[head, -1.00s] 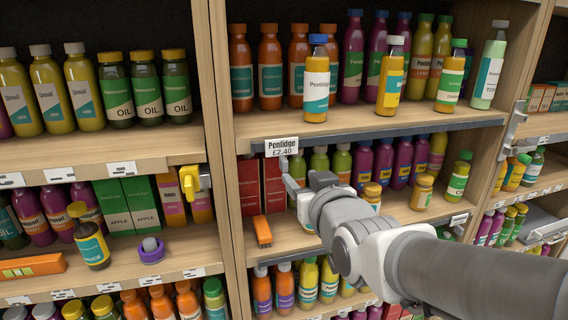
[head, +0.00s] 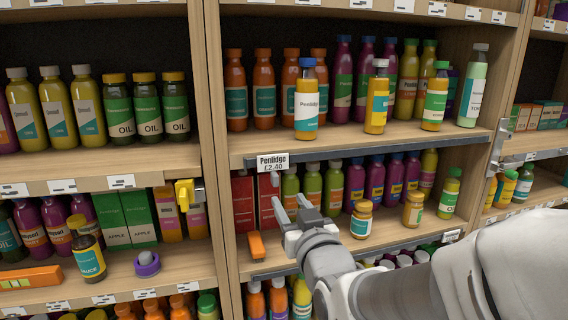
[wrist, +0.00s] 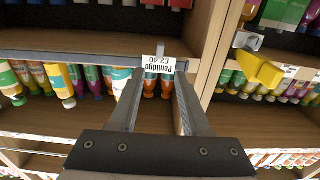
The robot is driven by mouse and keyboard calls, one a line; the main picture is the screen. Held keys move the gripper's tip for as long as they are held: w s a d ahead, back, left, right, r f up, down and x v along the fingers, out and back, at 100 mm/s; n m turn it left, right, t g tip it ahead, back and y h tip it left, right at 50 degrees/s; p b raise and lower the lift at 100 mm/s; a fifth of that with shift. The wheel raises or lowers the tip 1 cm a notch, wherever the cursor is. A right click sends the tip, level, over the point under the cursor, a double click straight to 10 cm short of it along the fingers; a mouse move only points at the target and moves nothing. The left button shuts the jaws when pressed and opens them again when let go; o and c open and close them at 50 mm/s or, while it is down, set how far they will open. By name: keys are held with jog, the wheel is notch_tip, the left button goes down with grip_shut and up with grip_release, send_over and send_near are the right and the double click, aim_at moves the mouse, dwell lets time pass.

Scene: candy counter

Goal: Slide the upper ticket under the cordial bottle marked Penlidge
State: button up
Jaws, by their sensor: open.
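The upper ticket (head: 273,161), white and reading Penlidge £2.40, sits on the grey rail along the front of the upper shelf, near its left end. A small grey tab (head: 275,179) hangs below it. The cordial bottle marked Penlidge (head: 306,100) stands upright on that shelf, orange with a blue cap and white and teal label, to the right of the ticket. My gripper (head: 291,200) is open and empty, just below the ticket. In the wrist view the ticket (wrist: 158,63) appears upside down between the fingertips, with no visible contact.
Bottles and red boxes (head: 243,202) fill the lower shelf behind my gripper. An orange object (head: 256,245) lies at that shelf's front edge.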

aim_at(272, 173)
jog(key=p+x, duration=0.3)
jog(key=x, duration=1.2)
jog(key=shift+w+a+f, duration=0.1)
jog(key=shift+w, duration=0.1)
grip_shut()
dwell(1.1)
